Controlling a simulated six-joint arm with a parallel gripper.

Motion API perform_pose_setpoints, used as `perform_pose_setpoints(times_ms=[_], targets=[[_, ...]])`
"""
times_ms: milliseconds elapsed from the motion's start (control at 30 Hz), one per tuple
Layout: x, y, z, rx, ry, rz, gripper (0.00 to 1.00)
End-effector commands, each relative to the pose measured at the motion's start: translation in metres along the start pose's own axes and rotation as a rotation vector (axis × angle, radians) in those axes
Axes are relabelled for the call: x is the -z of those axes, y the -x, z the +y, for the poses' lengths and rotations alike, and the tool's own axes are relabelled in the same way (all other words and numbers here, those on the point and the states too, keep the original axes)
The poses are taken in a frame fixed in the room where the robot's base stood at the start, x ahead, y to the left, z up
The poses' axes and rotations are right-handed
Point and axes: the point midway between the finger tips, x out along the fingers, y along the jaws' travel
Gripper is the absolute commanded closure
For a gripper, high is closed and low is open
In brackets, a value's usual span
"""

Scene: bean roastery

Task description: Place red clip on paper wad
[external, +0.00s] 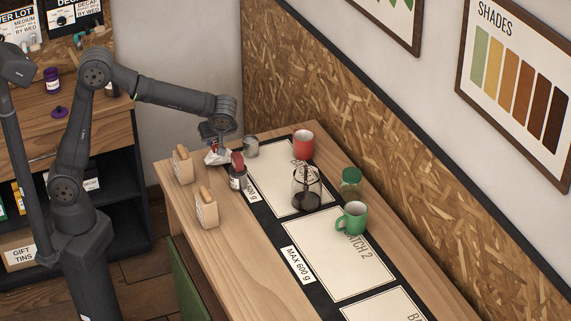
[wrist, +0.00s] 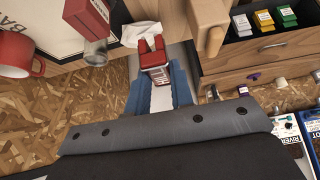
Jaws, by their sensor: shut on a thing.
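The red clip (wrist: 154,62) is between the two blue fingers of my gripper (wrist: 157,82) in the wrist view. My gripper is shut on it. The white crumpled paper wad (wrist: 140,33) lies just beyond the clip, and the clip's far end overlaps it in the picture. Whether they touch cannot be told. In the external view, my gripper (external: 214,133) is low over the table's far left end, directly above the paper wad (external: 216,156). The clip cannot be made out clearly there.
A red mug (external: 303,143), glass carafe (external: 307,190), lidded jar (external: 350,187) and green mug (external: 351,217) stand farther right. Wooden holders (external: 182,168) (external: 206,212) line the near edge.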

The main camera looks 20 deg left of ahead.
Motion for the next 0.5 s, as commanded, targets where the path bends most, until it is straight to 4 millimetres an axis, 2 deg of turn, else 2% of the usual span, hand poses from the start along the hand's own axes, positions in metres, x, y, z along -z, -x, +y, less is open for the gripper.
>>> perform_pose_setpoints(times_ms=[300,500], targets=[[0.031,-0.070,0.026,0.005,0.002,0.000,1.00],[0.046,-0.103,0.039,0.002,0.000,0.000,1.00]])
